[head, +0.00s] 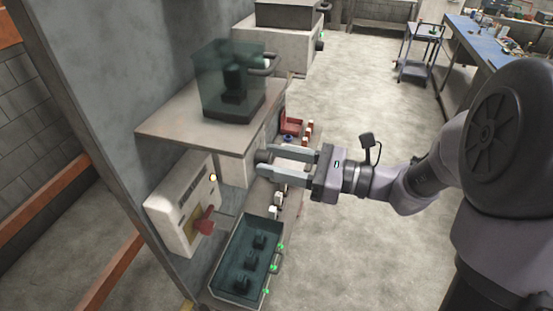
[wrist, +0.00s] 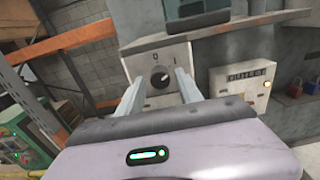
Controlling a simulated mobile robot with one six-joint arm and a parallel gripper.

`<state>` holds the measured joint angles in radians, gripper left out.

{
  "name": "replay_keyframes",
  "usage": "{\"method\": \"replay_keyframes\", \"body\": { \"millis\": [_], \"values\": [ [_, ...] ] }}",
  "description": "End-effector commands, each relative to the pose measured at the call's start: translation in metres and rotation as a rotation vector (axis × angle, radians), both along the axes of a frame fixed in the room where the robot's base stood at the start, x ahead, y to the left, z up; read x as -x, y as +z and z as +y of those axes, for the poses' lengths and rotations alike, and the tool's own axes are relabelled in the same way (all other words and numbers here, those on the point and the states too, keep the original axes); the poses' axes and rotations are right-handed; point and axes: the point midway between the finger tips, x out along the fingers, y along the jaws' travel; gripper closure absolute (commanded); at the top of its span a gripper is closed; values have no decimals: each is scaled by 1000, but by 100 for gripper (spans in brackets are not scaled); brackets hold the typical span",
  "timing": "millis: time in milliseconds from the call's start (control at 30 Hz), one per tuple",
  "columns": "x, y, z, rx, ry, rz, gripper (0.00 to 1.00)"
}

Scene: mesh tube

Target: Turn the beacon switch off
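A dark round rotary switch (wrist: 160,77) sits on a light grey box (wrist: 143,61) with the marks 0 and I above it. Its pale pointer line seems to lean up and right, toward the I. In the head view the box (head: 236,172) is under a shelf, and the dark knob (head: 262,156) shows at the fingertips. My gripper (head: 270,161) is open, its fingers pointing left at the box. In the wrist view my gripper (wrist: 158,82) has one finger on each side of the switch. I cannot tell whether they touch it. No label naming the beacon is readable.
A wall box (head: 182,205) with a red lever and yellow lamp is at left. A clear-covered case (head: 232,80) stands on the shelf (head: 165,128). A glass-lidded tray (head: 228,262) with dark switches lies below. Red and white small parts line the bench.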

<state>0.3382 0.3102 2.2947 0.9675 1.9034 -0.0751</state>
Motion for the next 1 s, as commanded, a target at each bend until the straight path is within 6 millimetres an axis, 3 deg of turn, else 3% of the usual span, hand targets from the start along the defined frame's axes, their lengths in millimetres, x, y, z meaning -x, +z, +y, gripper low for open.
{"method": "replay_keyframes", "body": {
  "millis": [33, 200, 567, 1000],
  "values": [
    [0, 0, 0, 0, 0, 0, 70],
    [0, 0, 0, 0, 0, 0, 100],
    [0, -3, 0, 18, 0, -49, 100],
    [0, -7, -1, 137, 0, -380, 100]
  ]
}}
